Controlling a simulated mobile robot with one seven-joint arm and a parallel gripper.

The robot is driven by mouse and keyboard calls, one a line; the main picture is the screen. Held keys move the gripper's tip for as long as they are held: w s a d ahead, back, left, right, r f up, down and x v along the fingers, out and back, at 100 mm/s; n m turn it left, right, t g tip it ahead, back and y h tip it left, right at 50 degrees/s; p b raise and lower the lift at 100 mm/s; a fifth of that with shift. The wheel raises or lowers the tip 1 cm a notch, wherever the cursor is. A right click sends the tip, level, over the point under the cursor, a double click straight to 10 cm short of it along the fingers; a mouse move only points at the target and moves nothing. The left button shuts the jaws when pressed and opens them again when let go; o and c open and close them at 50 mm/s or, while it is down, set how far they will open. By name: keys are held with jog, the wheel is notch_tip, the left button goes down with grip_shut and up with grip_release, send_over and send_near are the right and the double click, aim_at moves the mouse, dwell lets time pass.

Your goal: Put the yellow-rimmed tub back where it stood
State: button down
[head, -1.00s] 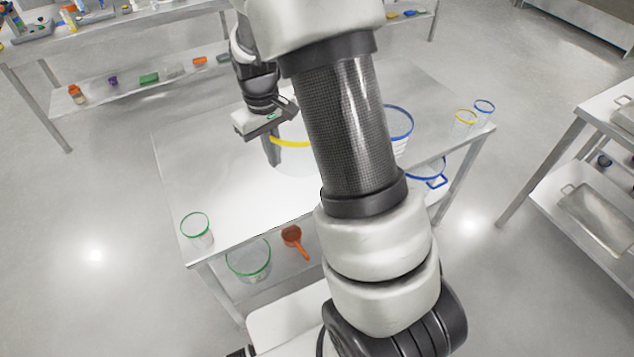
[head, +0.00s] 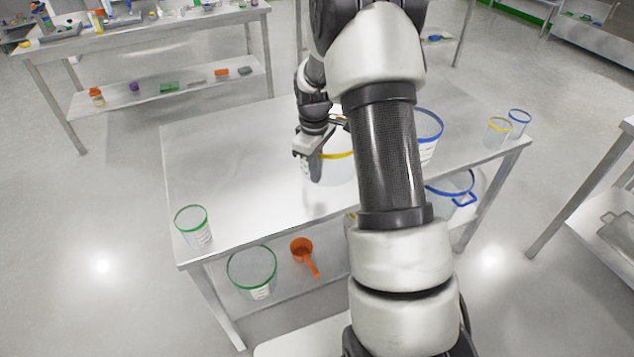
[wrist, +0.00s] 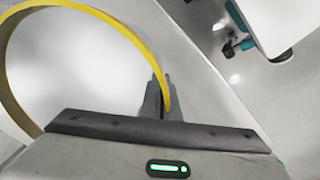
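The yellow-rimmed tub (head: 337,173) is over the middle of the steel table, partly hidden behind my arm. I cannot tell whether its base touches the table. My gripper (head: 314,168) is at the left side of its rim, fingers pointing down. In the wrist view, the yellow rim (wrist: 135,35) runs between the fingers of my gripper (wrist: 160,103), which look closed on it. The inside of the tub is pale and looks empty where visible.
On the table (head: 235,150) are a blue-rimmed tub (head: 428,150) behind my arm, a green-rimmed beaker (head: 195,230) front left, and small yellow-rimmed (head: 497,133) and blue-rimmed (head: 519,122) beakers at right. The lower shelf holds a green-rimmed tub (head: 252,275) and an orange scoop (head: 303,252). The table's left part is clear.

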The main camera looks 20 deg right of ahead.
jog(key=shift+f, duration=1.7)
jog(key=shift+f+b, duration=0.2)
jog(key=shift+b, duration=0.2)
jog(key=c, duration=2)
grip_release()
